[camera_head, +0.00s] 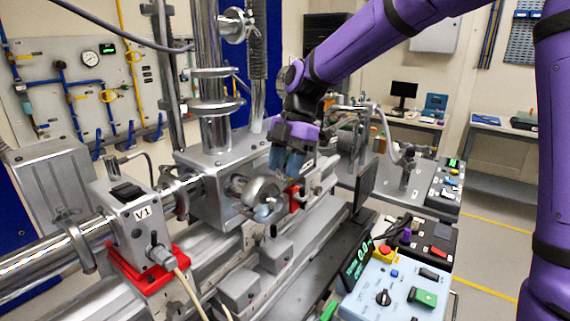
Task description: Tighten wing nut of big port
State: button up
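The big port (262,188) appears to be the round metal flange on the front of the steel chamber (212,203). A small pale-blue rounded part (263,211) sits at its lower edge; I cannot tell whether this is the wing nut. My gripper (286,172) points down just above and right of the port, with its blue fingertips close to the flange's right side. The two fingers look near each other, but the gap and anything between them are too small to make out. The fingers partly cover the area behind them.
A red part (294,197) is right below my fingertips. The V1 valve block (132,227) on a red base stands at the left. A control box (392,290) with a red button and a display (357,262) are at the front right. Metal rails and blocks lie below the port.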

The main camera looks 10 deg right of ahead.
jog(key=c, duration=0.4)
jog(key=shift+s+d+m+t, duration=0.1)
jog(key=shift+m+t, duration=0.4)
jog(key=shift+m, duration=1.1)
jog(key=o, duration=1)
jog(key=shift+c, duration=0.2)
jog(key=shift+r, duration=0.15)
jog(key=v, duration=1)
jog(key=shift+d+r+y, duration=0.2)
jog(key=shift+d+y, duration=0.1)
jog(key=shift+d, duration=0.05)
jog(key=shift+c, duration=0.2)
